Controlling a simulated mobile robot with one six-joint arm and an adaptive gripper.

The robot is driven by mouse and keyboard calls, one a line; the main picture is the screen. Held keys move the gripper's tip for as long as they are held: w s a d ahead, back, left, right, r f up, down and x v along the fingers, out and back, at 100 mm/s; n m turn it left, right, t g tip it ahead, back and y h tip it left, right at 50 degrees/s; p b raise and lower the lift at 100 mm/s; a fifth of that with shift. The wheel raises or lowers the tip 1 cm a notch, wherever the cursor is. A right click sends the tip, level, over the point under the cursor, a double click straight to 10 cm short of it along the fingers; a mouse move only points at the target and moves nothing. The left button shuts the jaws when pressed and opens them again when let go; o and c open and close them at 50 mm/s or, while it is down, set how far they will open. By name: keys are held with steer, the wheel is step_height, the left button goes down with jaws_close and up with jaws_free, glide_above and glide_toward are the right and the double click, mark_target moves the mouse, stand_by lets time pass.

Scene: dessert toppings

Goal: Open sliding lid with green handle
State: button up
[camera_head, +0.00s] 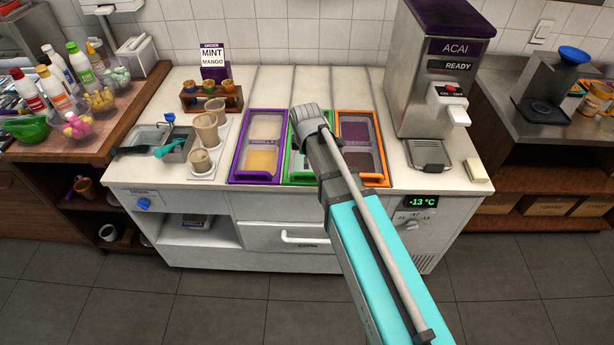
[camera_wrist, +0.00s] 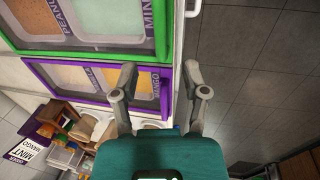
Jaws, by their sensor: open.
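The sliding lid with the green handle (camera_head: 289,164) is the middle of three framed lids in the counter. My arm covers its right part in the head view. In the wrist view its green frame (camera_wrist: 161,28) is at the top, labelled MINT, and the lid looks closed. My gripper (camera_wrist: 162,80) is open and empty. Its fingers appear on either side of the front edge of the purple lid (camera_wrist: 166,92), labelled MANGO, to one side of the green edge. I cannot tell the height gap. The head view hides my gripper behind the arm.
The purple lid (camera_head: 236,163) lies left of the green one, the orange lid (camera_head: 382,161) right. Cups (camera_head: 206,130) and a metal container (camera_head: 178,147) stand left. The acai machine (camera_head: 440,75) stands right. A white drawer handle (camera_head: 303,238) juts from the counter front.

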mark_target(307, 173)
steer(key=shift+w+f+b, duration=0.25)
steer(key=shift+f+b, duration=1)
steer(key=shift+f, duration=0.1)
steer(key=shift+w+f+b, duration=0.3)
steer(key=shift+f+b, duration=0.9)
steer(key=shift+f, duration=0.1)
steer(key=shift+w+f+b, duration=0.25)
steer(key=shift+f+b, duration=1)
steer(key=shift+f, duration=0.1)
jaws_close()
